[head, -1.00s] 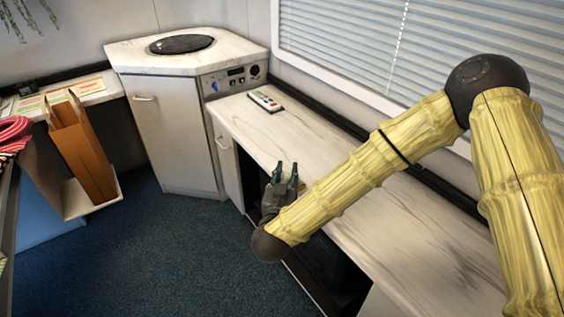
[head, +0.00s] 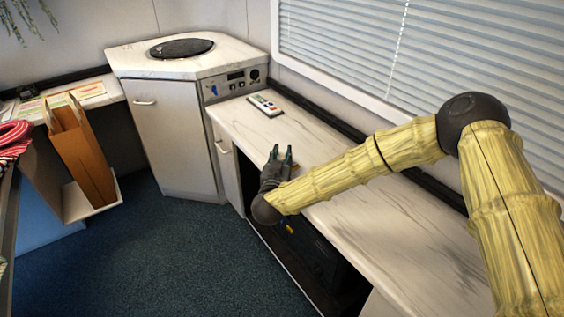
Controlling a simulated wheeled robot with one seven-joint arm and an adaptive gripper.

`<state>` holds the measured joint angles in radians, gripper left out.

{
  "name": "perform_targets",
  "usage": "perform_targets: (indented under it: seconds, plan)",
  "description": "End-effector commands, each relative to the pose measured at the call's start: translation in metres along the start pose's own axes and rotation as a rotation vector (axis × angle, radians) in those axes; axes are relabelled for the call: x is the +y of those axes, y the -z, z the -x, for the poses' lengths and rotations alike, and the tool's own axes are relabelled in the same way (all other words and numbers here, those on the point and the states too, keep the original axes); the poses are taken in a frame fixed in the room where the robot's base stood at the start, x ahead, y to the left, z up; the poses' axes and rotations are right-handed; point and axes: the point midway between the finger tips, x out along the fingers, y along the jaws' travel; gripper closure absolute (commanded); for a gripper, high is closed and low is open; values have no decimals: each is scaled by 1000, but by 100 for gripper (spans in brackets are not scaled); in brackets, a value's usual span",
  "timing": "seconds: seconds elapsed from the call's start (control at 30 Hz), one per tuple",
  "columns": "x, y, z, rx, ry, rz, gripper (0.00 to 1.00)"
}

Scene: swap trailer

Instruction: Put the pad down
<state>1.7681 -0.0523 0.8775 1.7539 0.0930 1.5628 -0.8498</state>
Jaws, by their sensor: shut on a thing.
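My gripper (head: 281,156) is over the left edge of the long marble-look counter (head: 345,205), its fingers pointing up and away in the head view. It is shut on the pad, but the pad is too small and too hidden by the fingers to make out.
A remote-like device (head: 265,105) lies at the counter's far end. A corner cabinet (head: 170,135) with a dark round lid (head: 181,46) stands behind. Below the counter is an open dark compartment (head: 315,255). The counter's near part is clear. A brown paper bag (head: 82,155) stands left.

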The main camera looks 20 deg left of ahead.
Motion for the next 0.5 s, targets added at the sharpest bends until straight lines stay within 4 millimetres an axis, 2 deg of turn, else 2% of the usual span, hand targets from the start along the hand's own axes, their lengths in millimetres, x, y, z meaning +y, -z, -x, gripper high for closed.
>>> perform_targets:
  seconds: [0.07, 0.2, 0.5]
  plan:
    - [0, -13, 2, -6, 0, 0, 98]
    - [0, -22, 1, -2, 0, 1, 98]
    - [0, -25, 1, -1, 0, 1, 98]
